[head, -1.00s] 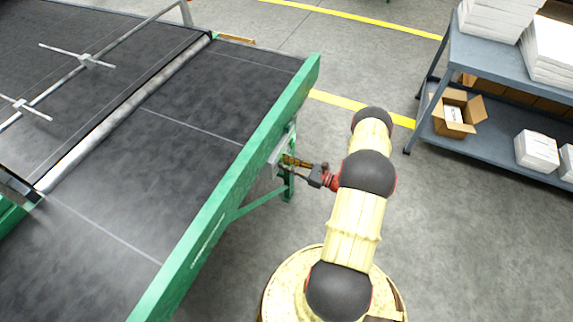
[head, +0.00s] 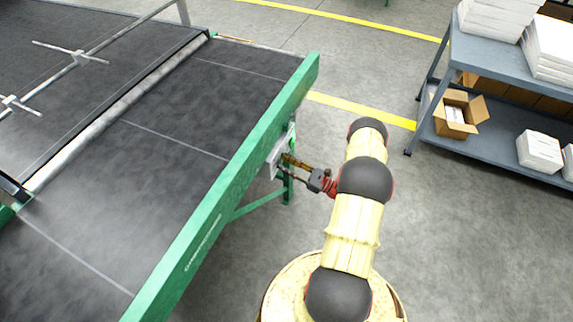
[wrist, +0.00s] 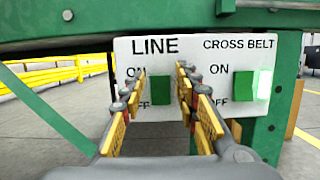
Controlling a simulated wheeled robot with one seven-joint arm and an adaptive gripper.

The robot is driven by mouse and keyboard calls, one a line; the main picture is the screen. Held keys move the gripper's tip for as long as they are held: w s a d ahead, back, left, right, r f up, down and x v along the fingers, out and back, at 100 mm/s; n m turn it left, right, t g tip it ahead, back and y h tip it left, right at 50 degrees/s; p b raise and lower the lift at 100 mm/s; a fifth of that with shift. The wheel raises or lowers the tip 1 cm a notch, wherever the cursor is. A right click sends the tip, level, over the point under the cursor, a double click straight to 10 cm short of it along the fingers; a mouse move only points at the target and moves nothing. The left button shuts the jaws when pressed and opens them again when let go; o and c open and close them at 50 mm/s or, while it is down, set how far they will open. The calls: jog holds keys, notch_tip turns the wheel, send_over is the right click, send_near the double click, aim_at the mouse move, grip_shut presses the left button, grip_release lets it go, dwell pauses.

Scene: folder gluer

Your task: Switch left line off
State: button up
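A white control panel (wrist: 190,60) under the green conveyor frame carries two switches. The LINE switch (wrist: 160,90) is a green rocker between ON and OFF labels. The CROSS BELT switch (wrist: 243,86) is also green, with a bright lit patch at its right. My gripper (wrist: 160,74) is open, with one finger on each side of the LINE switch in the wrist view; whether it touches the panel is unclear. In the head view, my gripper (head: 287,167) reaches the panel (head: 275,158) on the conveyor's right side. The lettering is too small to read there.
The conveyor with its black belt (head: 180,110) and green side rail (head: 225,190) fills the left. A grey shelf cart (head: 490,155) with paper stacks and an open carton (head: 455,115) stands at the right.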

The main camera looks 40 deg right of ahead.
jog(key=shift+o, duration=0.6)
jog(key=v, duration=1.2)
jog(key=shift+f, duration=0.1)
